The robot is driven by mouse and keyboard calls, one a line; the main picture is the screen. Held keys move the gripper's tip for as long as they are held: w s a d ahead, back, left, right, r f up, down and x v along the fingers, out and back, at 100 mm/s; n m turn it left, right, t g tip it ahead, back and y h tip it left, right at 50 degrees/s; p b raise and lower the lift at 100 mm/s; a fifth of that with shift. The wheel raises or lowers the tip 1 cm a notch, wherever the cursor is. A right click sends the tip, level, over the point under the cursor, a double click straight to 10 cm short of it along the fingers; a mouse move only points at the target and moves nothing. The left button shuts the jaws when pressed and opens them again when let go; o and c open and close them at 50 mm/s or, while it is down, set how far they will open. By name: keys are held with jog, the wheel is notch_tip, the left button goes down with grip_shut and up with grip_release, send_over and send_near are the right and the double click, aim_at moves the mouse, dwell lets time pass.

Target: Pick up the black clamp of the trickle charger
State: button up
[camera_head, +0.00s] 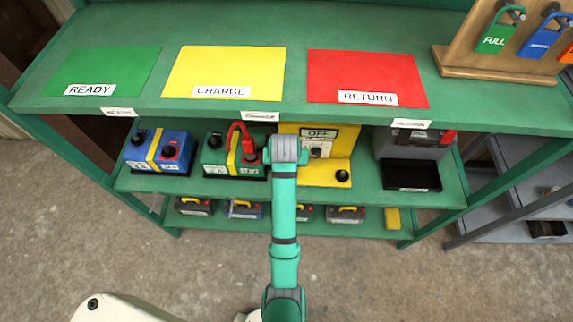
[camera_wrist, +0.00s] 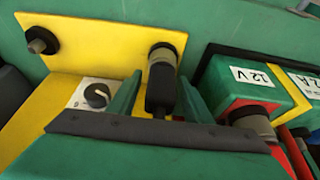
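The trickle charger is a yellow unit (camera_head: 325,173) on the middle shelf, with an OFF sign above its knob. It fills the left of the wrist view (camera_wrist: 85,50). The black clamp (camera_wrist: 160,90) stands at a post on the charger's yellow plate in the wrist view. In the head view my arm hides it. My gripper (camera_wrist: 160,78) is open, with one green finger on each side of the black clamp. Narrow gaps seem to show between fingers and clamp. I cannot tell whether either finger touches it.
A green 12 V battery (camera_wrist: 222,85) stands close to the right in the wrist view. A red clamp (camera_head: 247,143) sits on it in the head view. A blue battery (camera_head: 158,152) and a grey unit (camera_head: 412,145) share the shelf. The green worktop (camera_head: 295,80) overhangs them.

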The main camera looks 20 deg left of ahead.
grip_shut()
jog(key=shift+r, duration=0.15)
jog(key=shift+r, duration=0.55)
jog(key=shift+v, duration=1.1)
jog(key=s+d, duration=0.2)
jog(key=s, duration=0.6)
jog(key=s+d, duration=0.2)
jog(key=s, duration=0.6)
jog(key=shift+s+d, duration=0.25)
jog(key=shift+d, duration=0.15)
